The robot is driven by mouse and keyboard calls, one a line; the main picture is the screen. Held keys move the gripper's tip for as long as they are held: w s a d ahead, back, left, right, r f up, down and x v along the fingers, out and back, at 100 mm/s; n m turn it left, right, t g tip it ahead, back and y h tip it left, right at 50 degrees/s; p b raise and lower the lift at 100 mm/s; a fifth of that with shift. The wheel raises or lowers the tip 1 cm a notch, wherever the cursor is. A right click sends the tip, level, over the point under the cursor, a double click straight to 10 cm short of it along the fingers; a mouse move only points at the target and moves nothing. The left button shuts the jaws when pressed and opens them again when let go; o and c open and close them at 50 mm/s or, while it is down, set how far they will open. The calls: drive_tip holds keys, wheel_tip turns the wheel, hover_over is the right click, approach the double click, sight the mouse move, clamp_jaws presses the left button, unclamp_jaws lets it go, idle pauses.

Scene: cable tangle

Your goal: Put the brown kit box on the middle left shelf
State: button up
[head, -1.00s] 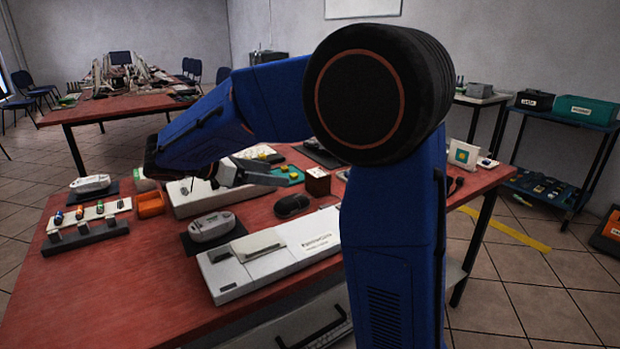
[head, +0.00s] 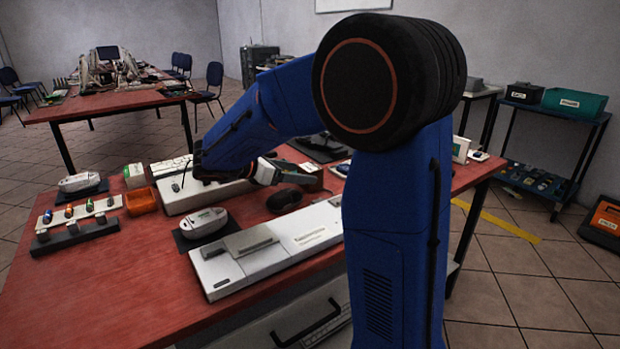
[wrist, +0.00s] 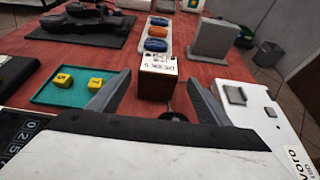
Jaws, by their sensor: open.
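The brown kit box (wrist: 155,88), a small dark brown block with a white lettered label on top, stands on the red table in the wrist view. My gripper (wrist: 158,80) is open, with one grey finger to the left of the box and one to the right. The box lies between or just beyond the fingertips; I cannot tell which. In the head view my gripper (head: 292,172) is low over the table, and the box is largely hidden there. I cannot make out which place is the middle left shelf.
A teal tray (wrist: 72,98) with yellow blocks lies left of the fingers. A white device (wrist: 262,112) lies to the right. A strip with coloured pieces (wrist: 156,30) is behind the box. A blue rack (head: 545,150) with bins stands at the right wall.

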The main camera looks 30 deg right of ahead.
sight(302, 171)
drive_tip(key=shift+w+r+x, duration=0.1)
drive_tip(key=shift+x, duration=1.2)
drive_tip(key=shift+w+r+x, duration=0.15)
drive_tip(key=shift+x, duration=1.1)
drive_tip(key=shift+d, duration=0.1)
drive_tip(key=shift+c, duration=0.6)
drive_tip(key=c, duration=1.3)
drive_tip(key=shift+r, duration=5.05)
drive_tip(key=shift+c, duration=0.2)
